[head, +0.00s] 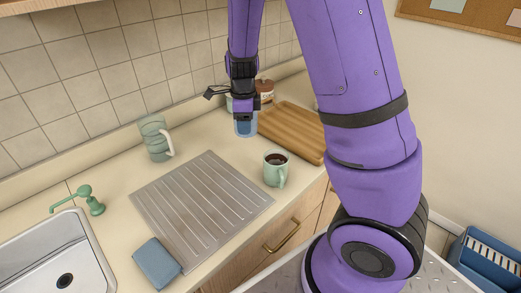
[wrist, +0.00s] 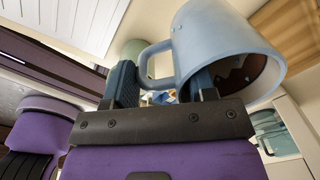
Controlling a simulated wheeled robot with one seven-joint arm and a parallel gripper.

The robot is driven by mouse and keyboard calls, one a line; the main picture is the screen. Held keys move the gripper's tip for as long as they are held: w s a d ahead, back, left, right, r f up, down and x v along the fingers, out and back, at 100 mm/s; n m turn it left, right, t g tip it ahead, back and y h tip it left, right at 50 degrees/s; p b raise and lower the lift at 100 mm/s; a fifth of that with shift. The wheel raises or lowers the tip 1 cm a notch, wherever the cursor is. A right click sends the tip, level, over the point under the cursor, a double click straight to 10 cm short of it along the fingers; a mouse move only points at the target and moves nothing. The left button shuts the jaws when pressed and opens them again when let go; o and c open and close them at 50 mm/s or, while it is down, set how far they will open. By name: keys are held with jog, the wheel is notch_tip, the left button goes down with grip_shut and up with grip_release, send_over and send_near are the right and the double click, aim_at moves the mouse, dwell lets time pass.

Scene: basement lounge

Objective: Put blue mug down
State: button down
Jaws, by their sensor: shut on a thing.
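My gripper (head: 243,112) points down over the counter, at the near-left end of the wooden board. It is shut on the blue mug (head: 246,128), which shows only partly below the fingers in the head view. In the wrist view the light blue mug (wrist: 215,45) is large and close, with its handle beside my gripper's fingers (wrist: 163,85). Something dark brown shows inside its mouth. I cannot tell whether the mug's base touches the counter.
A green mug (head: 272,174) with dark contents stands nearer, right of the ridged metal drainboard (head: 200,200). A wooden board (head: 290,130) lies to the right. A brown-lidded jar (head: 266,88) stands behind.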

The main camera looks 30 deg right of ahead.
jog(key=shift+s+d+f, duration=0.1)
jog(key=shift+d+f, duration=0.15)
jog(key=shift+f, duration=1.4)
jog(key=shift+w+d+f, duration=0.1)
jog(key=shift+d+f, duration=0.15)
jog(key=shift+f, duration=1.4)
jog(key=shift+s+d+f, duration=0.1)
jog(key=shift+d+f, duration=0.15)
jog(key=shift+f, duration=1.4)
jog(key=shift+f, duration=0.2)
jog(key=shift+c, duration=2.2)
grip_release()
jog(key=shift+r, duration=0.1)
